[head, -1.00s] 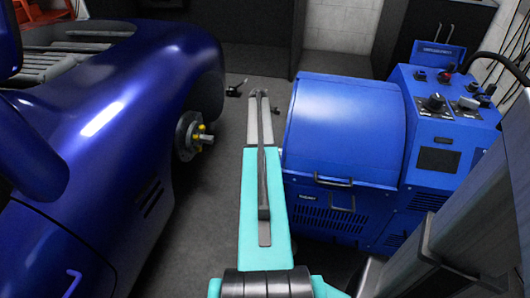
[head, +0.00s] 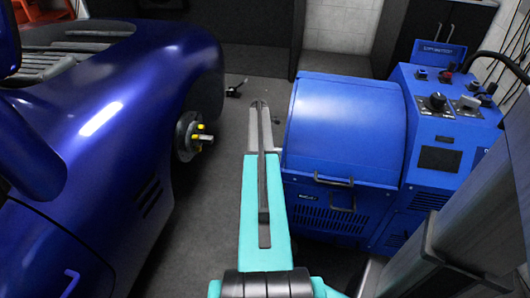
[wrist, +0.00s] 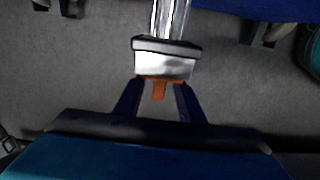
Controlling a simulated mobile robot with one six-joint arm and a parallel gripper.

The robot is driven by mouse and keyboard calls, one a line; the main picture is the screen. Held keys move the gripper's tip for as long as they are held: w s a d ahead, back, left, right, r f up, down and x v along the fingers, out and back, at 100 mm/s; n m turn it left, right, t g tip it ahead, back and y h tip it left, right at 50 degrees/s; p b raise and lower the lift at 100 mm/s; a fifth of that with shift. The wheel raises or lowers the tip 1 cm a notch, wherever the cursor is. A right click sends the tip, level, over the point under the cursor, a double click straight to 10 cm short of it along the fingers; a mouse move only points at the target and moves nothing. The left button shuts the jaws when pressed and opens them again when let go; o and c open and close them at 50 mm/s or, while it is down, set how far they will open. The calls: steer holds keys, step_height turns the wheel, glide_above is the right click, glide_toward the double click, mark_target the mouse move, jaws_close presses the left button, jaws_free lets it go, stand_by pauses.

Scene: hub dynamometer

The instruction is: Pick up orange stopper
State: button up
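The orange stopper (wrist: 159,89) shows in the wrist view as a short orange stem with a wider orange edge, against the near end of a shiny metal fitting (wrist: 164,67). My gripper (wrist: 158,84) has its two dark blue fingers spread, one on each side of the stem. Grey gaps show between the stem and both fingers, so it is open and holds nothing. The fingertips are close to the metal fitting; whether they touch it I cannot tell. In the head view my arm hides the gripper and the stopper.
A blue car body (head: 120,110) with an exposed wheel hub (head: 190,136) stands on the left. A blue dynamometer unit (head: 340,130) with a control panel (head: 440,115) stands close on the right. Grey floor lies between them, with a small dark object (head: 236,89) further back.

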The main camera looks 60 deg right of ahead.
jaws_close()
steer(key=shift+r, duration=0.1)
stand_by(0.3)
steer(key=shift+w, duration=0.1)
steer(key=w+a+b, duration=0.2)
steer(key=w+b, duration=0.1)
steer(key=w, duration=0.5)
steer(key=w+a+b, duration=0.3)
steer(key=w+b, duration=0.1)
steer(key=w, duration=0.4)
steer(key=shift+w+a, duration=0.3)
